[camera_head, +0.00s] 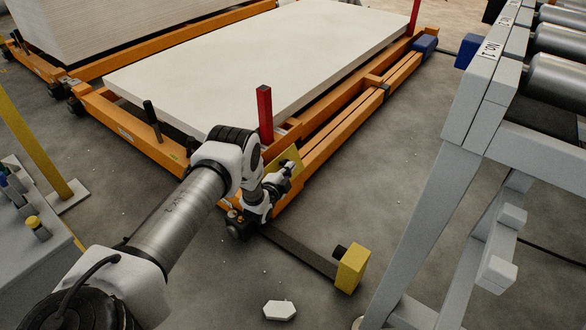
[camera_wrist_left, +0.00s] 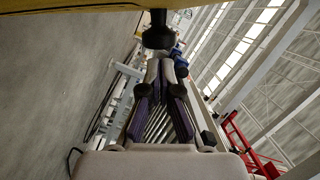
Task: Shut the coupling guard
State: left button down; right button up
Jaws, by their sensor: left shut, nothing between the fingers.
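A yellow plate (camera_head: 287,160), which looks like the coupling guard, stands tilted at the near corner of the orange cart (camera_head: 345,135). My left gripper (camera_head: 288,169) is right in front of it and partly hides it. In the left wrist view the yellow plate (camera_wrist_left: 70,7) crosses the top edge, with a black knob (camera_wrist_left: 158,34) below it. The fingertips of my left gripper (camera_wrist_left: 160,68) are together just under the knob, with nothing between them. I cannot tell whether they touch the knob. My right gripper is not in view.
A white slab (camera_head: 270,60) lies on the cart, with a red post (camera_head: 265,112) at its near corner. A dark bar (camera_head: 300,250) runs along the floor to a yellow block (camera_head: 351,270). A grey roller conveyor (camera_head: 480,110) stands at right. A white piece (camera_head: 279,310) lies on the floor.

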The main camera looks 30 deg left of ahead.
aim_at(278, 163)
pick_arm(q)
jog(key=shift+n, duration=0.9)
jog(key=shift+w+a+f, duration=0.1)
jog(key=shift+w+a, duration=0.05)
jog(key=shift+a, duration=2.15)
jog(key=s+d+r, duration=0.1)
jog(key=s, duration=1)
jog(key=shift+s+d+r, duration=0.15)
jog(key=shift+s+r, duration=0.05)
jog(key=shift+s, duration=0.2)
